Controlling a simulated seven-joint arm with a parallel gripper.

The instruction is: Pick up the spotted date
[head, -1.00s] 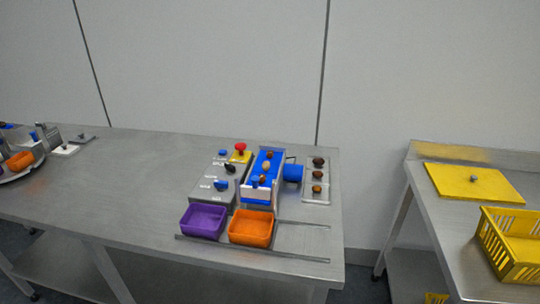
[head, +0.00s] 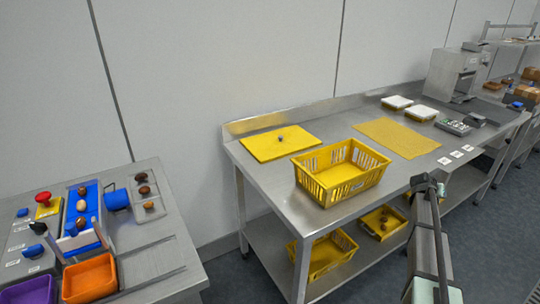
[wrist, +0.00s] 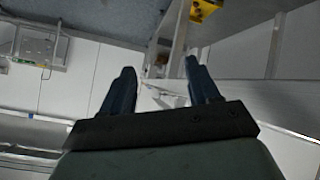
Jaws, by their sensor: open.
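Several dates lie in the head view at the left. In the wrist view my gripper (wrist: 160,68) is open and empty, with two dark fingers apart. No date shows there. My arm rises at the right of the head view, far from the dates.
A purple bin (head: 28,291) and an orange bin (head: 90,278) stand in front of the conveyor. A red button (head: 43,197) is beside it. A second steel table (head: 250,180) carries a yellow crate (head: 315,188) and a yellow board (head: 262,150). A gap separates the tables.

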